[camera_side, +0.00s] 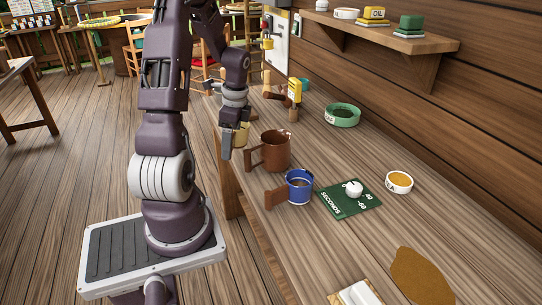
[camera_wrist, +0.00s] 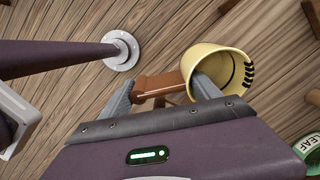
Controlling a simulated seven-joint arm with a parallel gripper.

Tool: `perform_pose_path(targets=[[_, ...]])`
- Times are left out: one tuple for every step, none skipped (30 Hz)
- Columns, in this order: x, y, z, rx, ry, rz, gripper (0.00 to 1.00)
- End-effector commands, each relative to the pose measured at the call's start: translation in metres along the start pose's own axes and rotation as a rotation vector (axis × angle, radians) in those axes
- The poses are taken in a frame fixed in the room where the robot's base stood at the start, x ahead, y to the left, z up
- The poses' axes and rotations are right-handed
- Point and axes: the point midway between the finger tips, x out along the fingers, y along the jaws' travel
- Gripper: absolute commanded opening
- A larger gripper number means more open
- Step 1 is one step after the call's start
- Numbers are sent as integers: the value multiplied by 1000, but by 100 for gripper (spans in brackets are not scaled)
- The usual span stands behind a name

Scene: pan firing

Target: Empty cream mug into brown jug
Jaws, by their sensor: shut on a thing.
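The cream mug (camera_wrist: 228,62) shows in the wrist view at the upper right, with a brown handle (camera_wrist: 158,84) reaching left between my fingers. My gripper (camera_wrist: 160,92) is shut on the mug, with the handle between the fingers; the right finger overlaps the mug's body. In the side view, my gripper (camera_side: 227,140) hangs beside the table's left edge, and the cream mug (camera_side: 242,136) is partly hidden behind it. The mug's contents cannot be made out. The brown jug (camera_side: 277,149) stands upright on the table, a little right of and nearer than the mug, its handle to the left.
A blue mug (camera_side: 300,188) stands in front of the jug. A green seconds dial (camera_side: 335,200) and an orange-filled bowl (camera_side: 399,182) lie to the right. A brown patch (camera_side: 420,278) lies at the front.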

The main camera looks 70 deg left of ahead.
Motion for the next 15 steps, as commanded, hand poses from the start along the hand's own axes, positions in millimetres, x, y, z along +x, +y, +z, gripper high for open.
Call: perform_pose_path(targets=[[0, 0, 0, -1, -1, 0, 15], [0, 0, 0, -1, -1, 0, 15], [0, 0, 0, -1, -2, 0, 15], [0, 0, 0, -1, -2, 0, 15], [0, 0, 0, -1, -2, 0, 15], [0, 0, 0, -1, -3, 0, 15], [0, 0, 1, -1, -3, 1, 15], [0, 0, 1, -1, -3, 1, 15], [0, 0, 1, -2, -3, 1, 15], [0, 0, 1, -2, -3, 1, 15], [0, 0, 1, -2, -3, 1, 15], [0, 0, 1, -2, -3, 1, 15], [0, 0, 1, -2, -3, 1, 15], [-1, 0, 1, -2, -4, 0, 15], [-4, -1, 1, -3, -4, -1, 15]])
